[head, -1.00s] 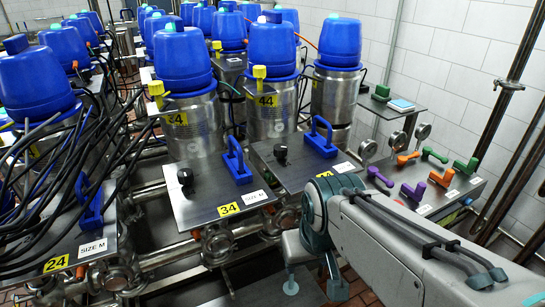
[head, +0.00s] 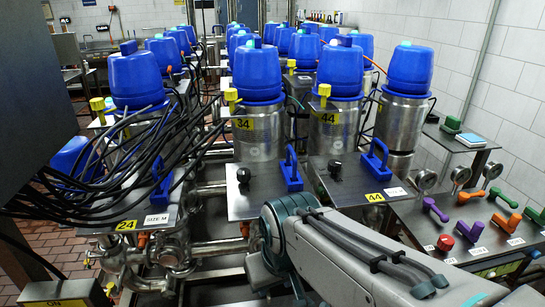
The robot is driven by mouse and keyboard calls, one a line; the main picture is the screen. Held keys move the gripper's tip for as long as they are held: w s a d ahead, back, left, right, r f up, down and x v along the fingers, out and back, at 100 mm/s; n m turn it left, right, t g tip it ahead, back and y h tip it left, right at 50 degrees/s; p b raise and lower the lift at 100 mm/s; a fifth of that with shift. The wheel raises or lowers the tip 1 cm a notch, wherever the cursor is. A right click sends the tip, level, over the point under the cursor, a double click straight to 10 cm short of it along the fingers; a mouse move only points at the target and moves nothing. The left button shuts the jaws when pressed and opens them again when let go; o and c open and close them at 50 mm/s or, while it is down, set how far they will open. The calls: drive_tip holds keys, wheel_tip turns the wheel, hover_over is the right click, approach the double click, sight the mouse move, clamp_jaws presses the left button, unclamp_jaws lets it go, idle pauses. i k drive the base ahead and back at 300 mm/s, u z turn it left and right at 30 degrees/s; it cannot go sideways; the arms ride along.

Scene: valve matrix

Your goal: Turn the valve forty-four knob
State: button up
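Valve forty-four is a steel cylinder (head: 330,140) with a blue cap and a yellow 44 label (head: 325,118), right of centre. My arm reaches in from the lower right, in front of the plates. My gripper is not visible.
To the left is valve 34's plate (head: 250,207), with a similar black knob (head: 243,175) and blue handle (head: 291,168). Black cables (head: 120,170) crowd the left. A panel (head: 430,222) with coloured handles is at the right. Steel pipes run below the plates.

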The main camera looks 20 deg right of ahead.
sight(334, 166)
drive_tip(key=u, duration=0.9)
drive_tip(key=k, duration=0.8)
drive_tip(key=z, duration=1.25)
drive_tip(key=i, duration=0.25)
drive_tip(key=z, duration=0.05)
